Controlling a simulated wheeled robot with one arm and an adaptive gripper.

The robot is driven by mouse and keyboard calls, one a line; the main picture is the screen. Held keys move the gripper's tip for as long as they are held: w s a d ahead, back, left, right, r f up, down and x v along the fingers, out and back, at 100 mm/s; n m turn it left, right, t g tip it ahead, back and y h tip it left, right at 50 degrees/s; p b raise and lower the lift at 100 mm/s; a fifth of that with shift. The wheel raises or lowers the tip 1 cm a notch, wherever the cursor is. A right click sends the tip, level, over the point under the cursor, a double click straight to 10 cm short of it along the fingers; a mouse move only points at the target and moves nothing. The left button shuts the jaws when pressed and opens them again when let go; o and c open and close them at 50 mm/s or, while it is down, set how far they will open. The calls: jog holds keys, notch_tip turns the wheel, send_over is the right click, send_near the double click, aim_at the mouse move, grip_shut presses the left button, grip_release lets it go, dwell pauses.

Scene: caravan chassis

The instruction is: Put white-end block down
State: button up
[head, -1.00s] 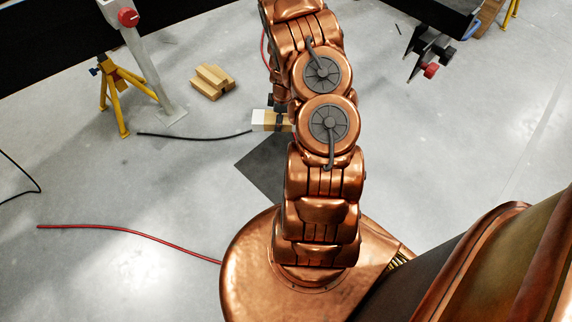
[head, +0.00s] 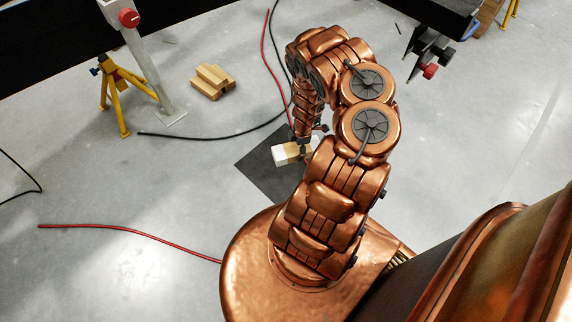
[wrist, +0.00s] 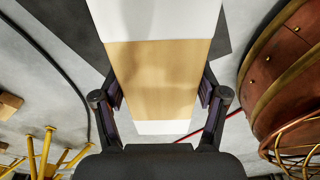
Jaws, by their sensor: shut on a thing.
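The white-end block (head: 285,154) is a pale wooden block with white ends. In the head view it shows over the dark square mat (head: 262,172) on the floor, its right part hidden by my arm. My gripper (head: 304,146) is at the block. In the wrist view the block (wrist: 158,75) fills the middle, and the fingers of my gripper (wrist: 160,98) are shut on its two long sides. The mat also shows behind the block in the wrist view (wrist: 70,22). I cannot tell whether the block touches the mat.
A stack of wooden blocks (head: 212,82) lies at the upper left. A black cable (head: 200,137) and a red cable (head: 130,231) lie on the floor. The floor left of the mat is mostly clear.

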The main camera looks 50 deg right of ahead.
jog(key=shift+s+a+f+n+g+p, duration=0.15)
jog(key=shift+s+a+f+n, duration=0.7)
jog(key=shift+s+a+f, duration=0.6)
jog(key=shift+s+a+f+n+g+p, duration=0.1)
jog(key=shift+s+a+f+n, duration=0.8)
jog(key=shift+a+f, duration=0.9)
jog(key=shift+s+a+f+n+g+p, duration=0.15)
jog(key=shift+s+a+f+n, duration=0.9)
jog(key=shift+f, duration=0.95)
jog(key=shift+s+a+f, duration=0.1)
jog(key=shift+a+f, duration=0.05)
jog(key=shift+a, duration=0.1)
jog(key=w+d+b, duration=0.2)
jog(key=w+b, duration=0.1)
jog(key=w+d+f+b, duration=0.1)
jog(key=w+d+b, duration=0.2)
jog(key=w+b, duration=0.1)
jog(key=w+d+b, duration=0.2)
jog(key=w+b, duration=0.2)
jog(key=shift+w+d+f, duration=0.25)
jog(key=shift+d+f, duration=0.1)
jog(key=shift+f, duration=0.05)
jog(key=shift+w+d+b, duration=0.45)
jog(key=shift+w, duration=0.25)
notch_tip(320, 180, down, 3)
jog(key=b, duration=0.3)
jog(key=shift+w+f, duration=0.1)
jog(key=shift+f, duration=0.1)
jog(key=shift+r, duration=0.1)
